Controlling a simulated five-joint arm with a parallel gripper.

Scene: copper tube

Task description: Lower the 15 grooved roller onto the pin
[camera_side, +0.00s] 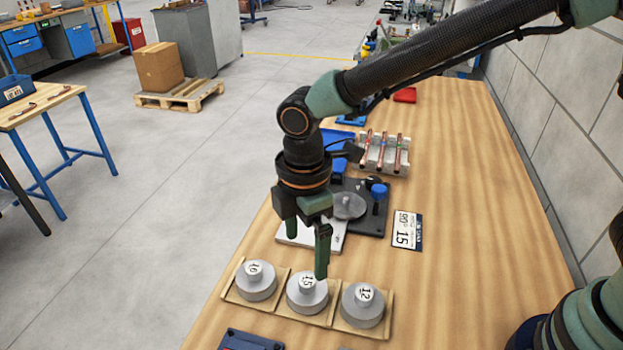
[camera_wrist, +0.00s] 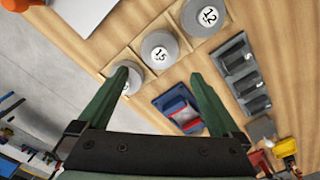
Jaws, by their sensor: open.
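The roller labelled 15 (camera_side: 307,294) sits in the middle place of a shallow wooden tray (camera_side: 280,307), between the roller labelled 10 (camera_side: 256,284) and the roller labelled 12 (camera_side: 362,307). My gripper (camera_side: 309,256) is open and empty, pointing down just behind and above the tray. In the wrist view the 15 roller (camera_wrist: 161,48) lies ahead of my spread fingers (camera_wrist: 160,75), and the left finger partly covers the 10 roller. A dark fixture (camera_side: 368,220) with a grey disc and a blue knob stands behind my gripper. I cannot make out the pin.
A card (camera_side: 407,230) reading 90° and 15 lies right of the fixture. A grey rack (camera_side: 384,153) with copper tubes stands farther back. The bench right of the card is clear.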

